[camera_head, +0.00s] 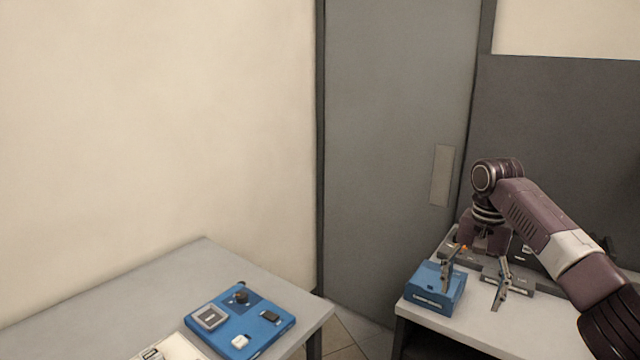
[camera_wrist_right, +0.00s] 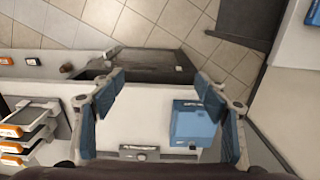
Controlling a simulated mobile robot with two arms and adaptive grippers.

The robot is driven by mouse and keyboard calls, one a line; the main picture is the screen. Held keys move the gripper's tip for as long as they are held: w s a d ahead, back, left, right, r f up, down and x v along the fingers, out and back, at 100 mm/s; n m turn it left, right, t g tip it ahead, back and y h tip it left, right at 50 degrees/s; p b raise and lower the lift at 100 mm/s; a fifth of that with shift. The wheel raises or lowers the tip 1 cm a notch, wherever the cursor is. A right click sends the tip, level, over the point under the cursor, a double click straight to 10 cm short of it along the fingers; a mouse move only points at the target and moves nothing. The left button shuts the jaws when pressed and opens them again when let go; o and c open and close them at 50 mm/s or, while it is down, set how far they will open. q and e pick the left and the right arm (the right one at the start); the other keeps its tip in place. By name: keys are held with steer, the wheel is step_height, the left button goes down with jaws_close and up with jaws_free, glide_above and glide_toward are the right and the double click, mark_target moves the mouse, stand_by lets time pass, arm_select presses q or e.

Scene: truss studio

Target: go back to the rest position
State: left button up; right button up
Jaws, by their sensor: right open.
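My right gripper (camera_head: 475,283) hangs above the right table, pointing down, its two fingers spread apart with nothing between them. In the right wrist view the open fingers (camera_wrist_right: 160,97) show on either side of the tabletop. A blue box (camera_head: 436,288) stands on that table, just left of and below the fingers. It also shows in the right wrist view, near the right finger (camera_wrist_right: 192,124). My left gripper is in neither view.
The right table (camera_head: 460,325) has dark grey items behind the gripper. A left table (camera_head: 130,290) holds a blue tray (camera_head: 265,331) with several small devices. A gap of tiled floor (camera_head: 355,335) lies between the tables. A grey door (camera_head: 395,130) stands behind.

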step_height(320, 180, down, 24)
steer(key=a+n, duration=0.2)
steer(key=a, duration=0.1)
steer(key=s+a+f+n+t, duration=0.1)
steer(key=s+f, duration=0.4)
steer(key=f, duration=0.6)
steer(key=s+f+n, duration=0.1)
steer(key=s+f, duration=0.4)
steer(key=f, duration=0.7)
steer(key=s+a+f+n, duration=0.1)
steer(key=s+f, duration=0.7)
steer(key=s, duration=0.2)
steer(key=s+a+f+n, duration=0.1)
steer(key=s+f+n, duration=0.1)
steer(key=s+f, duration=0.7)
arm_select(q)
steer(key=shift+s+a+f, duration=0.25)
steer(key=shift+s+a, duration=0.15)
arm_select(e)
steer(key=s+a+f+n, duration=0.1)
steer(key=s+f, duration=0.1)
steer(key=s, duration=1.2)
steer(key=s+a+f+n, duration=0.1)
steer(key=s+f, duration=0.2)
steer(key=s, duration=1.2)
steer(key=shift+a+f+n, duration=0.25)
steer(key=shift+a+n, duration=0.15)
